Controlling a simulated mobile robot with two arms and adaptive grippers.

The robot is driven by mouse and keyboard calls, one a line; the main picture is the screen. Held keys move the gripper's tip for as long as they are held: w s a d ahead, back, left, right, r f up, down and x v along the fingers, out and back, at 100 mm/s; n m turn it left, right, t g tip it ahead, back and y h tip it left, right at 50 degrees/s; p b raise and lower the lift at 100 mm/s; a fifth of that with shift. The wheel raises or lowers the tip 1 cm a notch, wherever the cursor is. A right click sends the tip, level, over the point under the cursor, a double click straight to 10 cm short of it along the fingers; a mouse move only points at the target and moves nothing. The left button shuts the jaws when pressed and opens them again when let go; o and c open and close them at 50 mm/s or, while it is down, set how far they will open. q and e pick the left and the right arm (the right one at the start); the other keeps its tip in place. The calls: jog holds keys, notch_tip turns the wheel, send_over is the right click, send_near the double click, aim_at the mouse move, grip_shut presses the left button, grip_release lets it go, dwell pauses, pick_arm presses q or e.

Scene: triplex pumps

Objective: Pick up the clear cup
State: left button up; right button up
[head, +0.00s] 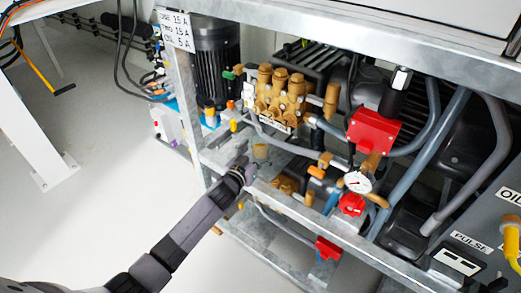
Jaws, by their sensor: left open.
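A small clear cup (260,152), tinted tan by what shows through it, stands on the grey metal shelf of the pump frame, below the brass pump. My left arm comes in from the lower left, and my left gripper (243,168) is at the shelf's front edge, just in front of and to the left of the cup. The gripper is open. Its fingers are small and dark here, and I cannot tell whether they touch the cup. My right gripper is not in view.
A brass pump (281,98) sits behind the cup. A pressure gauge (357,182), a red box (373,131) and grey hoses crowd the right. A metal frame rail (310,216) runs below the cup.

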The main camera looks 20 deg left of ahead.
pick_arm(q)
jog(key=shift+c, duration=0.3)
jog(key=c, duration=1.2)
